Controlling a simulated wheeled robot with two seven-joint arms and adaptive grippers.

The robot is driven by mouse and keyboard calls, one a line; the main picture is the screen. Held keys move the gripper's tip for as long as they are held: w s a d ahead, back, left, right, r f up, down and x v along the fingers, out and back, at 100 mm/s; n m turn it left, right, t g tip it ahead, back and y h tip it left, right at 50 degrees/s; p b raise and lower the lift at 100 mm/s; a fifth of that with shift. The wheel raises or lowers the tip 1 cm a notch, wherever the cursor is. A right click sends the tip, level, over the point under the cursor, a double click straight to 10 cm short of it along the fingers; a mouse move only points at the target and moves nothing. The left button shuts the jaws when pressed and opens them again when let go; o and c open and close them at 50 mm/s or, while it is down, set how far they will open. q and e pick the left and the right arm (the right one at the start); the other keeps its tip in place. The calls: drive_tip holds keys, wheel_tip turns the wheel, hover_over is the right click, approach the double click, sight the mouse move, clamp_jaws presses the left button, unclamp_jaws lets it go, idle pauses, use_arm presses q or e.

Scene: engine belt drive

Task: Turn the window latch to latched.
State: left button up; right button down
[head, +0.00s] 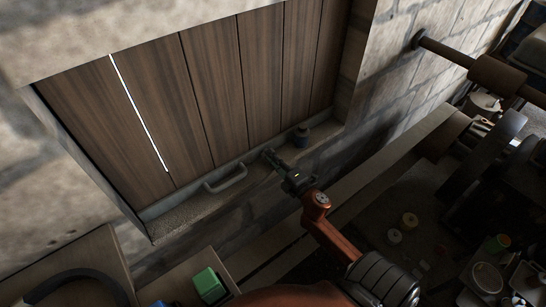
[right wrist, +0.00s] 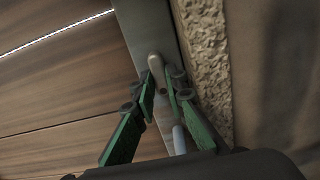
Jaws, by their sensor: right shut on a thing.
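The window is closed off by dark wooden boards (head: 215,85) in a grey frame. The window latch (right wrist: 155,62) is a small grey, rounded lever on the metal frame strip in the right wrist view. My right gripper (head: 270,156) reaches the lower edge of the window from the lower right. In the right wrist view its two green-sided fingers (right wrist: 160,88) stand on either side of the latch and are shut on it. The fingers hide part of the latch, and in the head view my gripper covers it. I cannot tell its exact angle. My left gripper is not in view.
A grey pull handle (head: 226,180) sits on the frame left of my right gripper. A green box (head: 209,285) is below. A cluttered bench lies at the lower right.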

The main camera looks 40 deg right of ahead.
drive_tip(key=shift+a, duration=0.1)
idle(0.4)
drive_tip(key=c, duration=1.9)
unclamp_jaws()
drive_tip(key=shift+c, duration=0.2)
drive_tip(key=shift+s+f, duration=0.1)
drive_tip(key=shift+f, duration=0.05)
drive_tip(key=shift+s+f, duration=0.15)
drive_tip(key=shift+s, duration=0.35)
drive_tip(key=s, duration=0.6)
drive_tip(key=shift+s+a+r, duration=0.4)
drive_tip(key=shift+a, duration=0.05)
